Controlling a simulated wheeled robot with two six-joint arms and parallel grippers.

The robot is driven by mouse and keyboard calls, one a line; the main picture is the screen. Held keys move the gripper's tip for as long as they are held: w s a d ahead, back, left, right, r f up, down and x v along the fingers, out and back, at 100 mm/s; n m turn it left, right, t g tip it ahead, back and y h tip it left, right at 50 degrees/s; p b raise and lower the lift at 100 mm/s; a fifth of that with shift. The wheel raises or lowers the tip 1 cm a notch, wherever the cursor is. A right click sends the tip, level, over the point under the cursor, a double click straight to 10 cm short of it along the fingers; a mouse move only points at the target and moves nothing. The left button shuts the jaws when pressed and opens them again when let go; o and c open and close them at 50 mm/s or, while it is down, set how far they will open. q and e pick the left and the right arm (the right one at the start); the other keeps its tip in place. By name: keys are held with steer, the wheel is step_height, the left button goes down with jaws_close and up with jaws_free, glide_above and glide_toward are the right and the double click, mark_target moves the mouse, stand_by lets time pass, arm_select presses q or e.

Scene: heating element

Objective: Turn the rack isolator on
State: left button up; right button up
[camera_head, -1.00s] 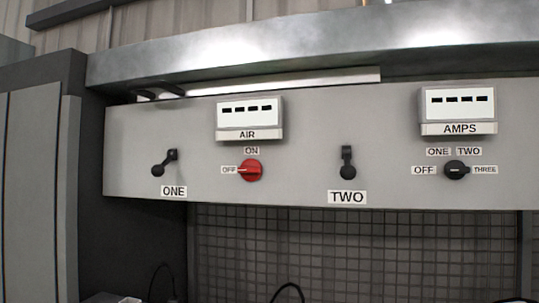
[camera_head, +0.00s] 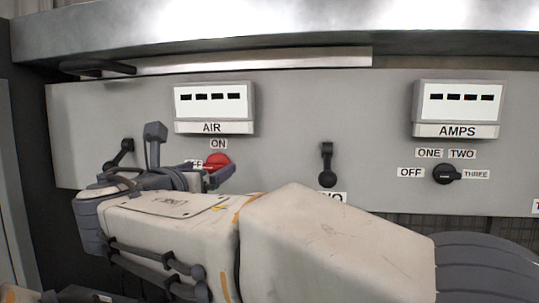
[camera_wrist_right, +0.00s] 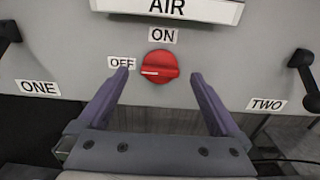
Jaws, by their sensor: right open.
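The red rotary knob (camera_head: 217,161) sits on the grey panel under the AIR display, with an ON label (camera_head: 218,144) above it and an OFF label to its left. In the right wrist view the red knob (camera_wrist_right: 160,67) has its white mark pointing left toward the OFF label (camera_wrist_right: 121,62). My right gripper (camera_wrist_right: 158,80) is open, with its two purple fingers apart on either side below the knob and nothing between them. In the head view my right gripper (camera_head: 190,172) and arm partly cover the knob and OFF label. I cannot tell whether a finger touches it.
Black levers stand on both sides of the knob, lever ONE (camera_head: 120,153) to the left and lever TWO (camera_head: 327,165) to the right. A metal ledge (camera_head: 280,28) overhangs the panel.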

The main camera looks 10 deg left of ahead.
mark_target(214, 166)
steer(key=shift+w+d+r+p, duration=0.15)
steer(key=shift+w+p, duration=0.3)
steer(key=shift+w, duration=1.2)
steer(key=shift+c, duration=0.3)
